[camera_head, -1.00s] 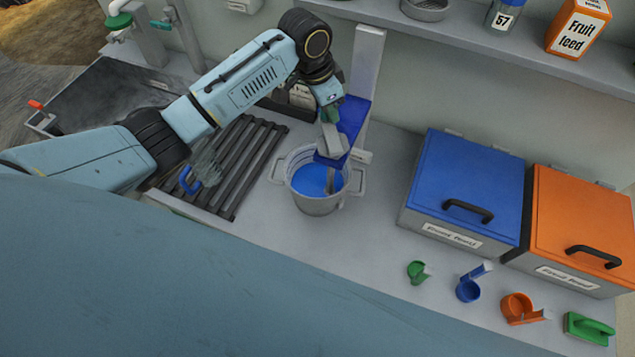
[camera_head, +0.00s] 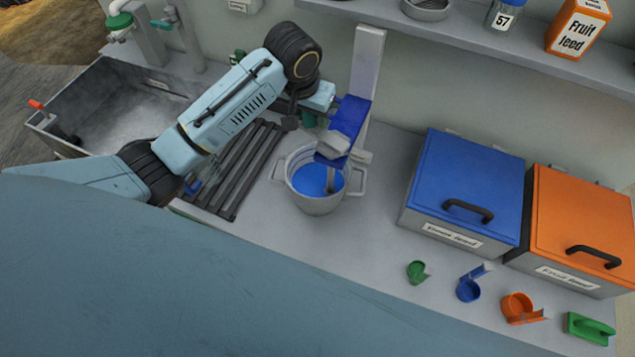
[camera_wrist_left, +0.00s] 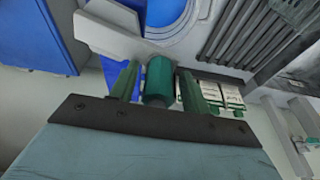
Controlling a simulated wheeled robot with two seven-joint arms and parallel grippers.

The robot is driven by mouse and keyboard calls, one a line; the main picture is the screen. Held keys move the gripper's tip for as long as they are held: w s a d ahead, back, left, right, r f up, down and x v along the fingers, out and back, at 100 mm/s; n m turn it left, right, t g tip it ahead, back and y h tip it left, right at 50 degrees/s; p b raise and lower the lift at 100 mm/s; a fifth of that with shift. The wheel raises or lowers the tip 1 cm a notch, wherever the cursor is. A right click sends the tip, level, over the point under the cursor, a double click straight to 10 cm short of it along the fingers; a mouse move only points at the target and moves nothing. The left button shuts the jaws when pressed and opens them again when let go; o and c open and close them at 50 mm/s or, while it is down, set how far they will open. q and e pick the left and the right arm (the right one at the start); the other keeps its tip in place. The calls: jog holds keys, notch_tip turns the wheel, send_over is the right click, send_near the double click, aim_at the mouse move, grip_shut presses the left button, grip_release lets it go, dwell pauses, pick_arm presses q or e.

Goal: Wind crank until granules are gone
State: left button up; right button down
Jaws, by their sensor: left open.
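The mixer's blue head (camera_head: 352,115) sits on a grey upright post above the grey pot (camera_head: 310,206). The pot holds blue liquid (camera_head: 311,179); I cannot make out separate granules in it. The grey crank arm (camera_head: 333,146) is at the front of the blue head. In the left wrist view, the crank (camera_wrist_left: 110,34) carries a green knob (camera_wrist_left: 158,82). My left gripper (camera_head: 312,118) is at the left of the blue head. In its wrist view, its open fingers (camera_wrist_left: 160,76) stand on either side of the knob; contact is unclear. My right gripper is out of view.
A sink (camera_head: 105,100) and a slatted drain rack (camera_head: 243,165) lie to the left. A blue-lidded bin (camera_head: 465,180) and an orange-lidded bin (camera_head: 575,215) stand to the right, with scoops in front. A shelf (camera_head: 470,37) runs above.

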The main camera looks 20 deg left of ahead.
pick_arm(q)
jog(key=shift+s+d+f, duration=0.1)
jog(key=shift+s+f, duration=0.05)
jog(key=shift+f, duration=0.05)
jog(key=shift+r, duration=3.65)
